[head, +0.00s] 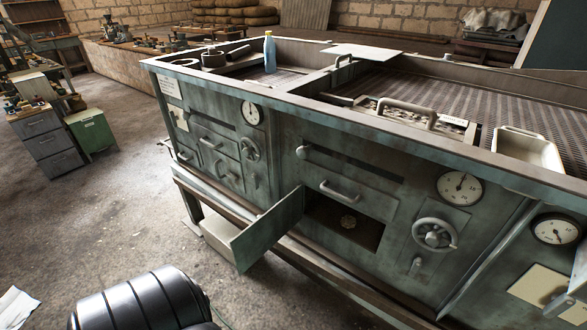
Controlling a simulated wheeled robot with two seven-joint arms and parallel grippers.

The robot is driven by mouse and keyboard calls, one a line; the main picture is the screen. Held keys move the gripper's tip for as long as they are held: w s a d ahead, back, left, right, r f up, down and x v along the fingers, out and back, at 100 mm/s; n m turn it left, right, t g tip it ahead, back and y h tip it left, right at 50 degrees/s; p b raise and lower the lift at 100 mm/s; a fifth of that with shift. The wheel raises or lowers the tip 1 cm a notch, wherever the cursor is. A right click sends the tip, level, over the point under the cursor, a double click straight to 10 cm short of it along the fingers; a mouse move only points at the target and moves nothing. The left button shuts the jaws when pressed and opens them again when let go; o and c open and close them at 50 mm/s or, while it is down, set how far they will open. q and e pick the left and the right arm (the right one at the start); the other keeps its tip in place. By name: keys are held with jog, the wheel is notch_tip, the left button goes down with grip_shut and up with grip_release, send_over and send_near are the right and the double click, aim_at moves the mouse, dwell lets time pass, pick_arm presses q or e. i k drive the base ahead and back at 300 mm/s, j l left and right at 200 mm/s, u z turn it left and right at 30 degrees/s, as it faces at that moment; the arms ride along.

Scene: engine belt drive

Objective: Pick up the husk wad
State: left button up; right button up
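The compartment's door (268,232) is swung open to the left.
The open door juts into the space before the machine. Dials, handles and a handwheel (435,235) stick out from the front. A blue bottle (269,52) and a cream tray (527,150) stand on top. The concrete floor (120,205) at left is mostly clear.

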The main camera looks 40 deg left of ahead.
aim_at(350, 222)
jog(key=j+z, duration=0.15)
jog(key=j, duration=0.35)
jog(key=j+z, duration=0.15)
jog(key=j, duration=0.35)
jog(key=k+j+z, duration=0.15)
jog(key=j, duration=0.3)
jog(key=j+z, duration=0.15)
jog(key=j, duration=0.35)
jog(key=k+j+z, duration=0.15)
jog(key=j, duration=0.65)
jog(key=k+j, duration=0.1)
jog(key=j, duration=0.15)
jog(key=i+l+u, duration=0.1)
jog(key=u, duration=0.35)
jog(key=l+u, duration=0.4)
jog(key=i+l+u, duration=0.1)
jog(key=l+u, duration=0.15)
jog(key=u, duration=0.2)
